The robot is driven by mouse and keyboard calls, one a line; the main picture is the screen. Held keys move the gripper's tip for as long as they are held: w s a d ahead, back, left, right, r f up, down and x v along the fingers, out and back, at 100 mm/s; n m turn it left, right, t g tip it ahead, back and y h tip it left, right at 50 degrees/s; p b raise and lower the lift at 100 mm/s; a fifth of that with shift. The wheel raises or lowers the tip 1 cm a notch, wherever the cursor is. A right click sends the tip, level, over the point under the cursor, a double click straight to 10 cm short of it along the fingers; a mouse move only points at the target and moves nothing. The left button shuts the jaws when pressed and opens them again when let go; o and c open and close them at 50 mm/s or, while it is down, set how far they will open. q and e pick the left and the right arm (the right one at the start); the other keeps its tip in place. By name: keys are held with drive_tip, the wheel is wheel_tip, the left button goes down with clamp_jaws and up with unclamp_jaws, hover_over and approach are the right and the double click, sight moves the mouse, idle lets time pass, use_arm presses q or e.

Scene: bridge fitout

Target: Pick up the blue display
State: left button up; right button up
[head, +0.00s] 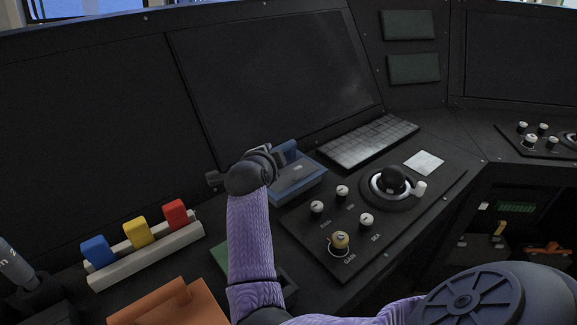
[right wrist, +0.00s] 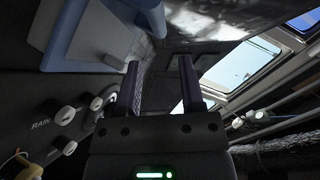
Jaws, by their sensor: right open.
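The blue display (head: 303,187) is a small blue box-like unit on the dark console, below the large screen and left of the keyboard. My right arm reaches up to it, and my right wrist covers part of its left side. In the right wrist view the display (right wrist: 72,62) fills the upper left, a blue frame around a grey face. My right gripper (right wrist: 160,68) is open and empty, its two fingers to the right of the display. I cannot tell whether a finger touches it. My left gripper is not in view.
A keyboard (head: 367,141) lies right of the display. A panel with knobs and a trackball (head: 392,180) is in front of it. A white rack (head: 148,257) with blue, yellow and red blocks stands at left. An orange box (head: 170,304) is at the front.

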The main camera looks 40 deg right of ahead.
sight(288, 170)
drive_tip(key=b+x, duration=0.1)
drive_tip(key=x, duration=0.2)
drive_tip(key=b+x, duration=0.2)
drive_tip(key=x, duration=0.2)
drive_tip(key=b+x, duration=0.1)
drive_tip(key=x, duration=0.2)
drive_tip(key=shift+f+b, duration=0.4)
drive_tip(key=shift+f, duration=0.05)
drive_tip(key=shift+w+d, duration=0.1)
drive_tip(key=shift+d, duration=0.05)
drive_tip(key=shift+r, duration=0.2)
clamp_jaws()
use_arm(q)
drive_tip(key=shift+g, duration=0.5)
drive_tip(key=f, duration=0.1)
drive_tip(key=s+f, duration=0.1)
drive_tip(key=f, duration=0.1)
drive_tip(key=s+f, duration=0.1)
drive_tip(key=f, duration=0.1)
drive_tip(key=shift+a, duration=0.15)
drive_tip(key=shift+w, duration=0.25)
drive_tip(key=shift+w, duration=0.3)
use_arm(e)
drive_tip(key=shift+f, duration=0.1)
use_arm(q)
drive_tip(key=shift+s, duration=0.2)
